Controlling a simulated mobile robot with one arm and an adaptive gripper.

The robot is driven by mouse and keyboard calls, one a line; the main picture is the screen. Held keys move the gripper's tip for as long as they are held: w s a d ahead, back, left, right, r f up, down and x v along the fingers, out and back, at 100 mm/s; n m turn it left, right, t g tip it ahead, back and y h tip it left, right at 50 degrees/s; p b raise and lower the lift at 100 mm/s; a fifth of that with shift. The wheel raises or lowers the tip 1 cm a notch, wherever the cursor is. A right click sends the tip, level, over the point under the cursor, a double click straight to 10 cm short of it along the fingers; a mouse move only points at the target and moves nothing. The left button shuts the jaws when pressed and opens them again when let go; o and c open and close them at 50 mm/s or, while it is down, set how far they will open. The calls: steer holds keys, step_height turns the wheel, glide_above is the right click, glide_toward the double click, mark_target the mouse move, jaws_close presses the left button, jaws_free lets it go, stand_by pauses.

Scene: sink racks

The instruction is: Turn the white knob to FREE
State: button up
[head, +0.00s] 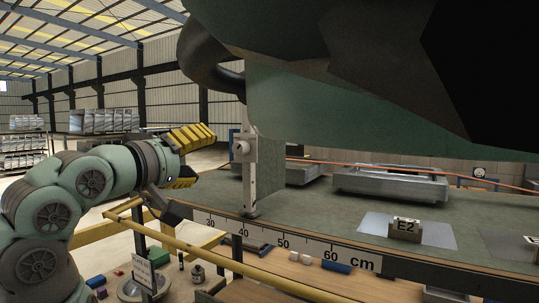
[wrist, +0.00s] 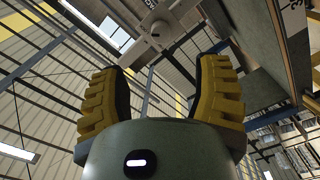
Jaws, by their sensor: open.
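The white knob (head: 243,148) sits on an upright pale post (head: 249,185) at the edge of the green bench. In the wrist view a pale fitting with a round centre, apparently the knob (wrist: 158,28), shows at the top, beyond the fingertips. My gripper (head: 205,155) has yellow ribbed fingers spread apart and points right at the post, short of the knob. In the wrist view the space between my gripper's fingers (wrist: 164,66) is empty. No FREE mark is readable, and the knob's setting cannot be told.
A large dark green body fills the upper right of the head view. The bench edge carries a cm ruler (head: 285,243). A yellow rail (head: 230,262) runs below my arm. An E2 block (head: 405,230) and metal trays (head: 390,185) sit on the bench.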

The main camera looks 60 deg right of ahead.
steer(key=d+p, duration=0.2)
steer(key=d, duration=0.2)
steer(key=d+p, duration=0.2)
steer(key=d, duration=0.2)
steer(key=d+p, duration=0.3)
steer(key=d, duration=0.1)
steer(key=shift+w, duration=0.4)
steer(key=shift+o, duration=0.3)
steer(key=shift+w, duration=0.1)
jaws_close()
